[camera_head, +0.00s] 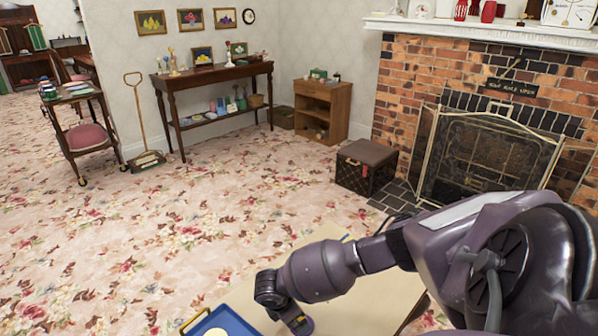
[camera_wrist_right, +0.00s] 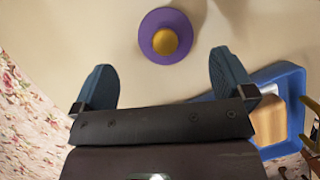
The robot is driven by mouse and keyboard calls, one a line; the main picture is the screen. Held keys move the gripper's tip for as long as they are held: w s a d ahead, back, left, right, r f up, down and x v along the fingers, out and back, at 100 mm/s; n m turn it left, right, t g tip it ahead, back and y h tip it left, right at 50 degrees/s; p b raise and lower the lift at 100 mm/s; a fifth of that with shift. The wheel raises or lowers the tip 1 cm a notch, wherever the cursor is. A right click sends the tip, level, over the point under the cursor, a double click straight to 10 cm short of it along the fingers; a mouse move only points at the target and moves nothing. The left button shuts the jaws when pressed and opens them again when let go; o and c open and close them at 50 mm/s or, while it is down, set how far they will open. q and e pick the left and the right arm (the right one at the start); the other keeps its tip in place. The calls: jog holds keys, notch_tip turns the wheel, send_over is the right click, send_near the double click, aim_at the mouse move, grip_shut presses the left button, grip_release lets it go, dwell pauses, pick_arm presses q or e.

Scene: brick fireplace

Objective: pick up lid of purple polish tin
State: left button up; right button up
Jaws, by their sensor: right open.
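A round purple disc with an orange-gold centre, which looks like the purple polish tin or its lid (camera_wrist_right: 166,36), lies on a cream surface (camera_wrist_right: 120,30) in the right wrist view. I cannot tell from above whether lid and tin are together. My right gripper (camera_wrist_right: 165,82) is open and empty, with one blue finger on each side. The disc is ahead of the gap between the fingertips, apart from both. In the head view my right arm reaches down to the bottom edge, and its gripper is mostly cut off. My left gripper is not in view.
A blue tray (camera_head: 191,322) with a pale thing in it stands left of my right arm. It also shows close to the right finger in the wrist view (camera_wrist_right: 283,73). A trunk (camera_head: 366,167) and a brick fireplace stand beyond. The floral carpet is open at left.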

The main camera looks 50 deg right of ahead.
jog(key=b+x, duration=0.1)
jog(key=x, duration=0.1)
jog(key=s+x, duration=0.1)
jog(key=x, duration=0.1)
jog(key=shift+f+b, duration=0.25)
jog(key=shift+b, duration=0.1)
jog(key=shift+d+f, duration=0.2)
jog(key=shift+f, duration=0.15)
jog(key=shift+w+r, duration=0.1)
jog(key=shift+r, duration=0.05)
jog(key=c, duration=0.9)
